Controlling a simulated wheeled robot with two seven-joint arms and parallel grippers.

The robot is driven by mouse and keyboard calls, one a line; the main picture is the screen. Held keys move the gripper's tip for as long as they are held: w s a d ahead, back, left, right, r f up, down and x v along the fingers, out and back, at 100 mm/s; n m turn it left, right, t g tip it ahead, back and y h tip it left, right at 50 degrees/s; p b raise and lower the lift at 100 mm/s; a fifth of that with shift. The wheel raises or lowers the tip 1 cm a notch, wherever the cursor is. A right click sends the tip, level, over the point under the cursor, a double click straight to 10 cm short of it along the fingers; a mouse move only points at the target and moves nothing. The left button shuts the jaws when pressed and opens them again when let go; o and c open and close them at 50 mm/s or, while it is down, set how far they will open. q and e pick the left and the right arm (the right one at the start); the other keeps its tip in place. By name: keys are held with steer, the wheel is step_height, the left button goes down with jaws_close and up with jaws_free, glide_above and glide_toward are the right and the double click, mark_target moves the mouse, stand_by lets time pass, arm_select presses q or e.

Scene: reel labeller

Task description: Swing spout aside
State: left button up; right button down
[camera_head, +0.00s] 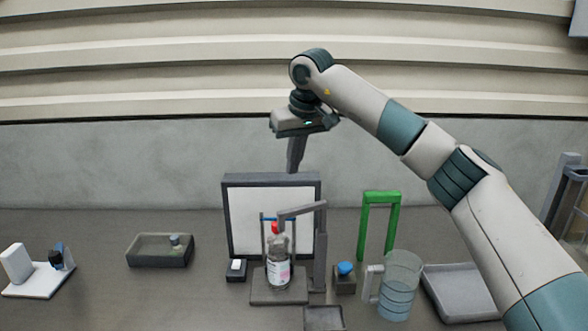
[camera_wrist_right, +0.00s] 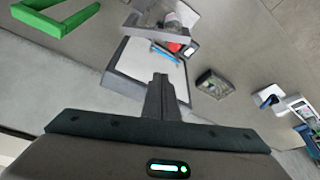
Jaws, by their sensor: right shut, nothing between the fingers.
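The grey spout (camera_head: 302,210) is a flat arm on top of a grey upright post (camera_head: 320,250). It reaches left over the bottle (camera_head: 278,272), which has a red top and stands upright on a dark base plate (camera_head: 279,298). My right gripper (camera_head: 293,170) points down above the top edge of the white-faced panel (camera_head: 240,215). It is shut and empty, apart from the spout and higher than it. My left gripper is not in view.
A green frame (camera_head: 380,197), a blue-topped block (camera_head: 345,278) and a clear jug (camera_head: 398,285) stand right of the post. A grey tray (camera_head: 455,280) lies further right. A dark box (camera_head: 160,250) and white stand (camera_head: 38,280) are at left. Bare table lies between them.

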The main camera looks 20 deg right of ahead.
step_height(320, 180, down, 9)
steer(key=p, duration=0.5)
steer(key=shift+s+p, duration=0.3)
steer(key=shift+s, duration=0.1)
steer(key=shift+f, duration=0.1)
